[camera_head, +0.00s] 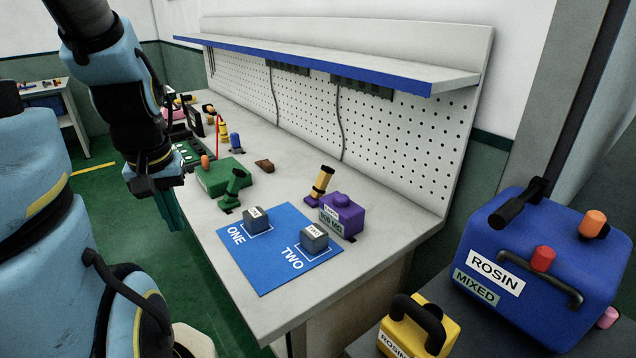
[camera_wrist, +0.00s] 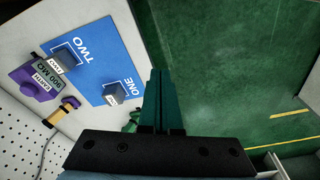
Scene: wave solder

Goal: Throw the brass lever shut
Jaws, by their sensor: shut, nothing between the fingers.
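A brass-coloured lever (camera_head: 322,183) with dark bands stands tilted on a small purple base, just behind the purple box (camera_head: 342,214) on the workbench. It also shows in the wrist view (camera_wrist: 62,114), at the left beside the purple box. My gripper (camera_head: 173,212) hangs at the bench's near left edge, well to the left of the lever and touching nothing that I can see. Its teal fingers (camera_wrist: 162,98) are shut together and empty in the wrist view.
A blue mat (camera_head: 265,268) marked ONE and TWO bears two grey blocks. A green lever (camera_head: 232,188) and green box (camera_head: 219,178) stand between my gripper and the brass lever. A pegboard (camera_head: 400,130) and shelf (camera_head: 340,62) rise behind. A blue ROSIN container (camera_head: 540,245) stands right.

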